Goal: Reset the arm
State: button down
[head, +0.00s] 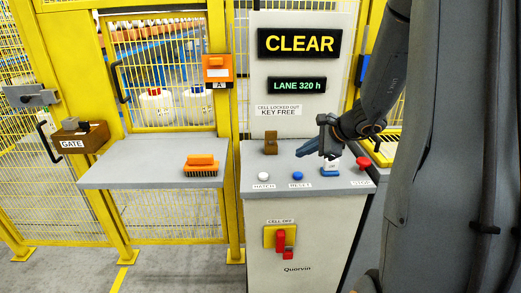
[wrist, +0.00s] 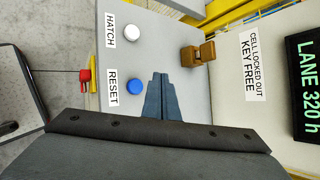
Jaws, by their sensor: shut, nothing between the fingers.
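My gripper (head: 303,151) is shut and empty above the grey top of the control console. In the wrist view its closed blue-grey fingers (wrist: 160,80) lie over the console top, beside the blue RESET button (wrist: 134,87). In the head view the blue RESET button (head: 297,176) is below the fingertips. My arm comes in from the right. The white HATCH button (head: 264,176) is left of the RESET button. The red STOP button (head: 363,163) is at the right, near my arm.
A brown key block (head: 270,143) stands at the back of the console top. The display (head: 299,43) reads CLEAR. An orange brush (head: 201,166) lies on the left shelf (head: 130,165). Yellow mesh fencing (head: 155,70) stands behind, with white bobbins (head: 155,108) beyond it.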

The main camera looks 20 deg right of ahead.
jog(key=shift+a, duration=0.1)
jog(key=s+a+n, duration=0.1)
jog(key=a, duration=0.1)
jog(key=s+a+f+n+g, duration=0.1)
jog(key=a, duration=0.1)
jog(key=s+a+n+g, duration=0.1)
jog(key=s+a+n, duration=0.1)
jog(key=a, duration=0.1)
jog(key=shift+f, duration=0.2)
jog(key=s+a+f+n+g+h, duration=0.1)
jog(key=s+a+n+g+h, duration=0.1)
jog(key=s+a+n, duration=0.3)
jog(key=s+a+f+n+g+h, duration=0.1)
jog(key=s+a+n, duration=0.4)
jog(key=s+n, duration=0.7)
jog(key=shift+s+a+f+n+g+h, duration=0.25)
jog(key=shift+a+n+g+h, duration=0.2)
jog(key=shift+g, duration=0.45)
jog(key=shift+d, duration=0.1)
